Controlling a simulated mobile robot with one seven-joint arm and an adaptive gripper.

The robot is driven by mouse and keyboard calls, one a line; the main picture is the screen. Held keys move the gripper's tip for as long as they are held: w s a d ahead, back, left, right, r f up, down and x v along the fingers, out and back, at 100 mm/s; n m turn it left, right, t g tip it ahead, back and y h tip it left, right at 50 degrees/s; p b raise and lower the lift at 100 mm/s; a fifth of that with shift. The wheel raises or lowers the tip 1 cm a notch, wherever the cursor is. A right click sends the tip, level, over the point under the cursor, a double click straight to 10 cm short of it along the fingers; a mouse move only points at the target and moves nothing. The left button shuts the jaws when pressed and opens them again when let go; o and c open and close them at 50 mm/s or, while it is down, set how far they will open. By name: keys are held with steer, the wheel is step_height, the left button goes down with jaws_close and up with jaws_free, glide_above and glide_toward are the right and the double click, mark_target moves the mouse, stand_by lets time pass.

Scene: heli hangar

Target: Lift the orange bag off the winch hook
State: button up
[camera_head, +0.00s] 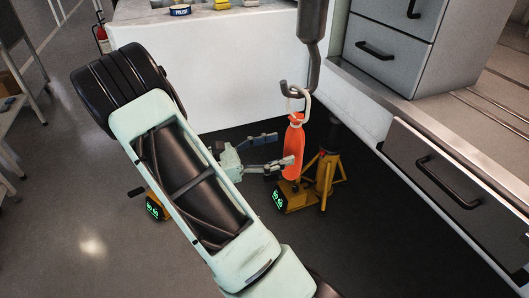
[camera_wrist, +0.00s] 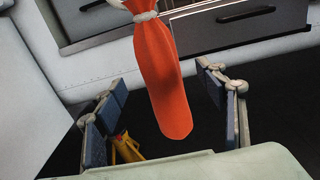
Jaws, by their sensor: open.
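The orange bag (camera_head: 293,150) hangs upright by a pale loop (camera_head: 296,100) from the winch hook (camera_head: 290,90). My gripper (camera_head: 284,150) is open, with its fingers level with the bag's body and one finger overlapping the bag's lower left in the head view. In the wrist view the orange bag (camera_wrist: 160,75) hangs between the two open fingers of my gripper (camera_wrist: 165,110), apart from both. A light tie (camera_wrist: 146,17) cinches the bag's neck there. The hook is out of the wrist view.
A yellow jack stand (camera_head: 326,175) stands on the dark mat behind and right of the bag. A grey drawer cabinet (camera_head: 450,170) with black handles lines the right side. A white bench (camera_head: 215,70) stands behind. A red extinguisher (camera_head: 102,36) stands far left.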

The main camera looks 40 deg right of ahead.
mark_target(288, 130)
steer(key=shift+p+x, duration=0.3)
steer(key=shift+x, duration=2.25)
steer(key=shift+c, duration=0.4)
steer(key=c, duration=1.4)
steer(key=shift+o, duration=0.2)
steer(key=shift+r, duration=0.25)
steer(key=shift+r+p, duration=2.3)
steer(key=shift+r, duration=0.15)
